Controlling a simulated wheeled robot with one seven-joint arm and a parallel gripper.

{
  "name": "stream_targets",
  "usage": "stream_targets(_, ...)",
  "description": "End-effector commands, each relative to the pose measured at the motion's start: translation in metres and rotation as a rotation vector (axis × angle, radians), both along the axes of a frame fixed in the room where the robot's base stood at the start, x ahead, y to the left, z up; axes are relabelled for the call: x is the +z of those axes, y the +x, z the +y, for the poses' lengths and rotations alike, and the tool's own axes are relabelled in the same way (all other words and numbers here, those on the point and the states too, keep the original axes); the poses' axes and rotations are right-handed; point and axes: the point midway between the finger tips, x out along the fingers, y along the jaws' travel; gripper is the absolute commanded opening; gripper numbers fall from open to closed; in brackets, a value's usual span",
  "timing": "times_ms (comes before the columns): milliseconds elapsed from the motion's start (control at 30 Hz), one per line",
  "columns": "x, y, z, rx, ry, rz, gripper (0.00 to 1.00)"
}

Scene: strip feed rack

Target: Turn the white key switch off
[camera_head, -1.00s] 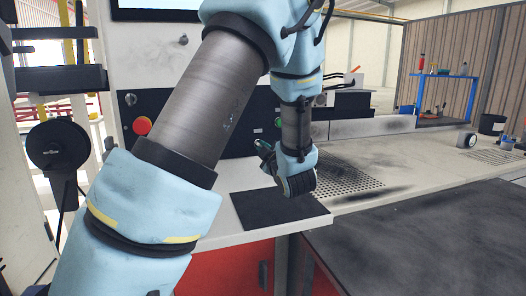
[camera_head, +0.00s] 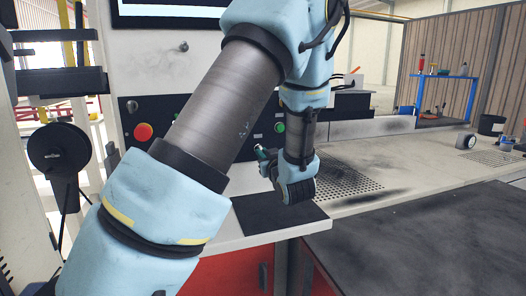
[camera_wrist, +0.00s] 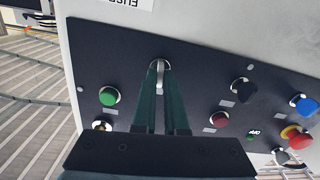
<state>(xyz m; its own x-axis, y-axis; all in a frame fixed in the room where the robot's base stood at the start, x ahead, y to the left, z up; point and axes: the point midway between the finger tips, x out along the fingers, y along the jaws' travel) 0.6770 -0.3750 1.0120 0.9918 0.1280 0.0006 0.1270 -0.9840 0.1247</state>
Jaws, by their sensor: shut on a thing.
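In the wrist view, the white key switch (camera_wrist: 161,70) is a pale upright handle in a round collar at the upper edge of the dark control panel (camera_wrist: 205,82). The two dark green fingers of my gripper (camera_wrist: 161,82) come up from below, one on each side of the handle, and are closed on it. The fingers hide the lower part of the handle. In the head view, my gripper (camera_head: 262,154) points left towards the panel face, and my arm hides the switch.
Below my gripper is a black mat (camera_head: 275,222) on the bench.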

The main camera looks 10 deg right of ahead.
Motion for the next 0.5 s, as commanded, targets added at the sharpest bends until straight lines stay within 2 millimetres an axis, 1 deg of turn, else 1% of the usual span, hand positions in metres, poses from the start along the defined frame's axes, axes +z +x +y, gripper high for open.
stream_targets(200, -0.0011, -0.0007, -0.0001, 0.0, 0.095, 0.016, 0.0)
stream_targets(500, -0.0021, -0.0008, 0.0, -0.001, 0.14, 0.023, 0.0)
